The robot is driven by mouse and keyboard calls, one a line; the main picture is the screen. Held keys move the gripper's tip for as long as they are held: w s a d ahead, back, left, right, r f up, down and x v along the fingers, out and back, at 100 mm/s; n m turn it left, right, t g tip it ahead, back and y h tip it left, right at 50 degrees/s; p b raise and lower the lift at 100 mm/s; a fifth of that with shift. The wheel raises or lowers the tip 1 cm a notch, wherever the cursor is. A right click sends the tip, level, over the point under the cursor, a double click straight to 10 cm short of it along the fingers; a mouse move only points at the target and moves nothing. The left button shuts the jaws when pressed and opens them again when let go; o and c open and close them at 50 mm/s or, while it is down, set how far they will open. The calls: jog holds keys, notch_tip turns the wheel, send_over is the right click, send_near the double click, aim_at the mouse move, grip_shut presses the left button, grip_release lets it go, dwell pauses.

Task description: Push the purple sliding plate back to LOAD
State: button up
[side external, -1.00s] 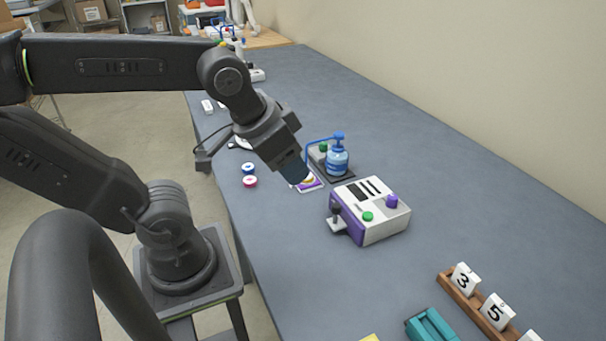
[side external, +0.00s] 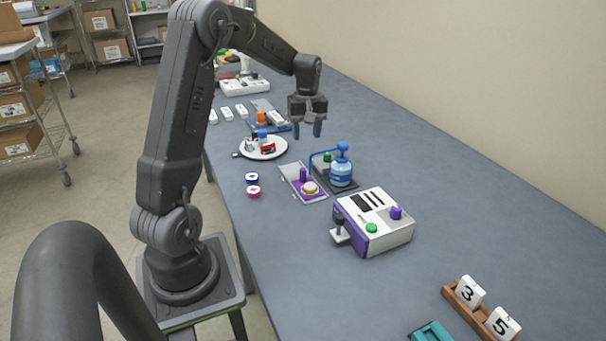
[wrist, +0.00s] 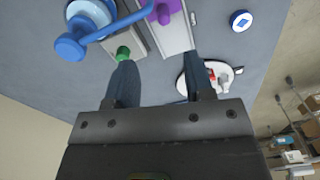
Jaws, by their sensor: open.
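The purple sliding plate (side external: 313,196) lies in a pale grey track (side external: 290,178) on the bench, with an upright purple handle (side external: 303,175). A round yellow-and-white piece (side external: 310,187) sits on the plate. The plate is at the near end of the track, beside the blue press (side external: 342,170). My gripper (side external: 307,131) is open and empty, fingers down, above the bench beyond the far end of the track. In the wrist view the handle (wrist: 163,11) and track (wrist: 171,40) show ahead of the fingertips. No LOAD marking is readable.
A white-and-purple machine (side external: 375,222) stands nearer, right of the track. A white round tray (side external: 262,148) with small items is left of my gripper. A green knob (side external: 327,158) stands by the press.

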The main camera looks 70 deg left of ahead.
aim_at(303, 169)
jog(key=f, duration=0.9)
jog(key=a+f, duration=0.1)
jog(key=f, duration=0.4)
jog(key=shift+s+f, duration=0.25)
grip_shut()
